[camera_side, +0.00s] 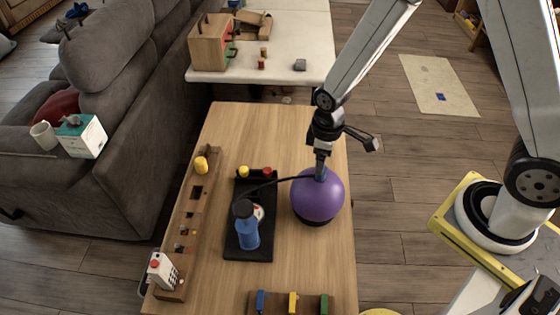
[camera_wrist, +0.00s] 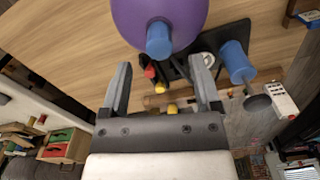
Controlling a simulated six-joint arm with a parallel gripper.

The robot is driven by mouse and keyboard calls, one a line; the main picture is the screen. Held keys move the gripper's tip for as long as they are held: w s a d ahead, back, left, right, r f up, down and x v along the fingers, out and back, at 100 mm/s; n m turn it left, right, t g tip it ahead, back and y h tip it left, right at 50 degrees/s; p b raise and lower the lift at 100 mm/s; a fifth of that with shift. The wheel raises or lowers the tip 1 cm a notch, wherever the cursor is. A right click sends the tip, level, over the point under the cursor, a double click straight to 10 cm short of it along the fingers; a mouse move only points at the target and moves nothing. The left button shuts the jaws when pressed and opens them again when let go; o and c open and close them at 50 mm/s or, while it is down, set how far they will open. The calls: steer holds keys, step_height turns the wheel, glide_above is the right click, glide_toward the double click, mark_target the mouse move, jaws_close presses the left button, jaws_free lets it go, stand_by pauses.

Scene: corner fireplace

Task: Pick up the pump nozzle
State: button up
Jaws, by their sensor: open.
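The blue pump nozzle (camera_wrist: 159,40) stands on top of the purple ball (camera_wrist: 190,20), seen in the wrist view. In the side view the nozzle (camera_side: 321,173) is a small blue spot at the top of the ball (camera_side: 318,200), mostly hidden. A black hose (camera_side: 280,181) runs from it to the blue pump (camera_side: 247,230) on a black tray (camera_side: 250,254). My gripper (camera_side: 320,163) is directly above the ball. In the wrist view my gripper (camera_wrist: 161,64) is open, with its fingers apart and nothing held; whether the nozzle lies between them I cannot tell.
A wooden rack (camera_side: 188,215) runs along the table's left side, with a white device (camera_side: 160,270) at its near end. Colored blocks (camera_side: 292,301) stand at the near edge. Bare tabletop (camera_side: 245,130) lies beyond the tray.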

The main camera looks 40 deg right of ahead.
steer(key=shift+f, duration=2.55)
steer(key=shift+c, duration=0.2)
jaws_close()
